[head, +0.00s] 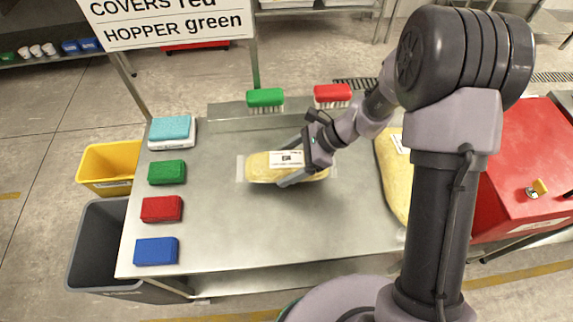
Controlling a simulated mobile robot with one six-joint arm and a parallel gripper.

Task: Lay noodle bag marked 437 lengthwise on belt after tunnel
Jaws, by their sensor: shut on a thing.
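A clear-ended bag of yellow contents (257,168) with a white label lies across the steel table's middle, its long side running left to right in the head view. The label's print is too small to read, so I cannot tell whether it says 437. My gripper (284,166) is shut on this bag from the right, with its fingers across the bag's right half. I cannot tell whether the bag rests on the steel or hangs just above it. No belt or tunnel can be made out.
The steel table (225,235) is bare in front. Blue (156,251), red (161,209), green (167,172) and light-blue (170,128) blocks line its left edge. Green (265,97) and red (332,94) brushes stand behind. Right are a large yellow item (390,178), partly hidden, and a red machine (525,165).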

